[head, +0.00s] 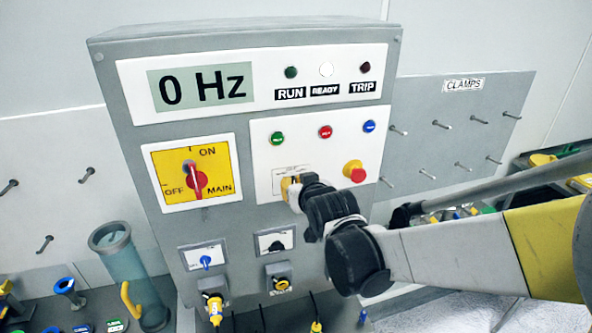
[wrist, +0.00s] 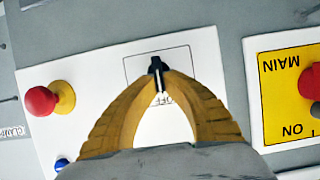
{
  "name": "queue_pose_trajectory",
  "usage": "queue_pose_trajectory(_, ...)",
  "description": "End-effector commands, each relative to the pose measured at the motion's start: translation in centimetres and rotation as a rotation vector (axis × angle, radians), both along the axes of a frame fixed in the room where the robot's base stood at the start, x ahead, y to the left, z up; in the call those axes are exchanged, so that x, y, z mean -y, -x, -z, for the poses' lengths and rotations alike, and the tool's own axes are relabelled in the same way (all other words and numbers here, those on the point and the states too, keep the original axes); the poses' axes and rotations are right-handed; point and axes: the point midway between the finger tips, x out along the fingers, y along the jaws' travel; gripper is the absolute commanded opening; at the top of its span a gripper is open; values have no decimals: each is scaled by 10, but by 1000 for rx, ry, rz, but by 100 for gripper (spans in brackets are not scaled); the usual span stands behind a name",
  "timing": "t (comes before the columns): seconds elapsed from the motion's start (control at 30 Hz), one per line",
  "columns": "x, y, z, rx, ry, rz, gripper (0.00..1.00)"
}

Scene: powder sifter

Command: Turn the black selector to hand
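The black selector (wrist: 155,64) sits on a white panel plate (wrist: 205,48) with a thin printed frame around it. Part of a printed label, like "OFF", shows upside down beside it in the wrist view. My gripper (wrist: 159,75) has its two yellow fingers brought together at the tips, one on each side of the selector, and they appear to hold it. In the head view my gripper (head: 291,187) is at the plate below the green button, and the arm and fingers hide the selector. The selector's exact pointing direction is hard to tell.
Close by are a red mushroom button (head: 354,171), a green button (head: 278,138), a red button (head: 325,132) and a blue button (head: 369,127). The red-yellow main switch (head: 195,180) is left. The display (head: 202,87) reads 0 Hz; the READY lamp (head: 326,69) looks white.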

Motion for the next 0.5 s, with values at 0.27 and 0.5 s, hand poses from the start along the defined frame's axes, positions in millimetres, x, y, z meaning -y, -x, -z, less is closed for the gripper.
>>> queue_pose_trajectory(0.27,0,0,0,2,5,0,0)
queue_pose_trajectory(0.5,-3,1,1,25,74,-2,0)
